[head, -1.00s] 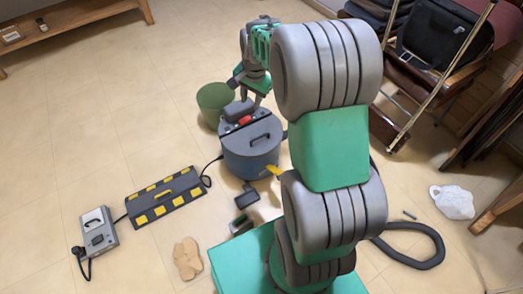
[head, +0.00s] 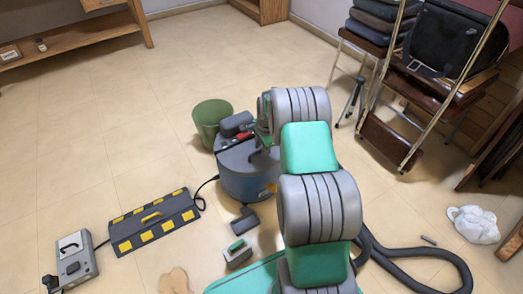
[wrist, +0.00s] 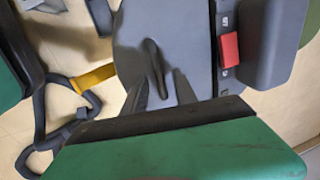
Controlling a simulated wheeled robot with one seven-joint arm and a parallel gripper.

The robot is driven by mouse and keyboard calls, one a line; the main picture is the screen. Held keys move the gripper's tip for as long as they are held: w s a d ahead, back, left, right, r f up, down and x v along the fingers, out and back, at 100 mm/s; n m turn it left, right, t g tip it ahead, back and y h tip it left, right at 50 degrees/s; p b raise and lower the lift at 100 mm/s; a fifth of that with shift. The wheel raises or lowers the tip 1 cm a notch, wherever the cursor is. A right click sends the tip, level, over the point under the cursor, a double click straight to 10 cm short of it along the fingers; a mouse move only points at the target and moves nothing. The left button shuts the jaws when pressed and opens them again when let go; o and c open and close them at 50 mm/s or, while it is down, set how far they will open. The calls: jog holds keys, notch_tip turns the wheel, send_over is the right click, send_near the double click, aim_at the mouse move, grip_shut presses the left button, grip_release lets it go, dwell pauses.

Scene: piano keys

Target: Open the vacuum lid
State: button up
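The vacuum (head: 245,180) is a squat blue and grey canister in the middle of the head view. Its grey lid (head: 234,158) lies flat on top, with a red switch (head: 244,135) beside a dark grey housing. In the wrist view, the lid (wrist: 133,30) has a dark raised handle (wrist: 154,58), with the red switch (wrist: 230,48) to its right. My gripper (wrist: 160,88) is open, with its grey fingertips on either side of the handle's lower end. Contact cannot be told. In the head view my arm hides most of the gripper and handle.
A green bin (head: 211,122) stands close behind the vacuum. A black-and-yellow case (head: 154,224) and a grey device (head: 74,262) lie on the floor at left. A dark hose (head: 420,262) curves at right. Stacked chairs (head: 400,90) stand at back right.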

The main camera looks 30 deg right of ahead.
jog(key=shift+r, duration=0.1)
jog(key=shift+c, duration=0.2)
grip_shut()
dwell(1.0)
